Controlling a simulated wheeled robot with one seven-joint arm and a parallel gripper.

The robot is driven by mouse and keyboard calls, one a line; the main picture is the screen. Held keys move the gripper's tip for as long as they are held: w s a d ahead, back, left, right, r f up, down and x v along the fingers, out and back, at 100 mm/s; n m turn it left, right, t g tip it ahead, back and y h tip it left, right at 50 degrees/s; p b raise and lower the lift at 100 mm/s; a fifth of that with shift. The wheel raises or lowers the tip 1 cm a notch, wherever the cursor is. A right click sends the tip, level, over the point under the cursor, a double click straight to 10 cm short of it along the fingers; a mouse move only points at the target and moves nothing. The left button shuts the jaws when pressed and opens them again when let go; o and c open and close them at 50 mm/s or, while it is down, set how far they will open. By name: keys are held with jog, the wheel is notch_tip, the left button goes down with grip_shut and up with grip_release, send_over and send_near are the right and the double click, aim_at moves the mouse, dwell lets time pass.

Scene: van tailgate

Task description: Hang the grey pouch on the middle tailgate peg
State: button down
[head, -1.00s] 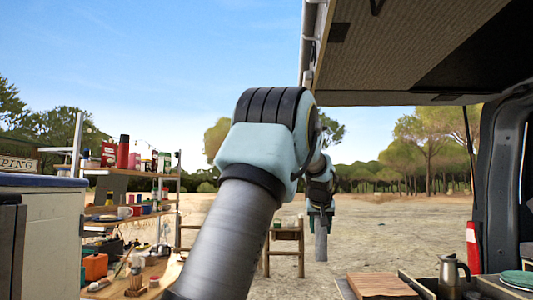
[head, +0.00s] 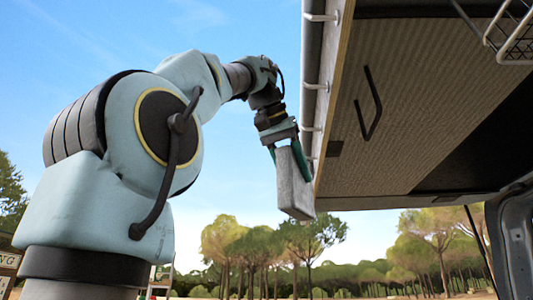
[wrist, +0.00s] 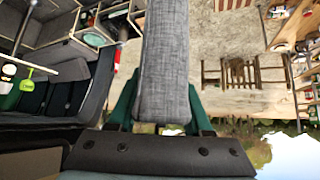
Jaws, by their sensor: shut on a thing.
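The grey pouch (head: 294,187) hangs below my gripper (head: 284,146), whose green fingers are shut on its upper end. In the wrist view the pouch (wrist: 165,65) fills the middle, between the green fingers (wrist: 160,118). The raised tailgate (head: 410,110) has a row of several pale pegs along its left edge, such as a near one (head: 321,17), another (head: 316,86) and a farther one (head: 311,129). The pouch is beside and below the far part of this row. I cannot tell which peg is the middle one, nor see the pouch on any peg.
A black handle (head: 369,103) sits on the tailgate's underside, and a wire basket (head: 515,40) is at the upper right. Open sky lies left of the tailgate edge.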

jog(key=s+a+r+m, duration=0.1)
jog(key=s+a+r, duration=0.15)
jog(key=s, duration=0.35)
jog(key=s+a+r, duration=0.2)
jog(key=s+a, duration=0.2)
jog(key=s, duration=0.2)
jog(key=s+d+f, duration=0.1)
jog(key=d+f, duration=0.1)
jog(key=d, duration=0.8)
jog(key=shift+s+d+h, duration=0.15)
jog(key=shift+s+h, duration=0.15)
dwell(0.8)
jog(key=shift+c, duration=1.2)
grip_release()
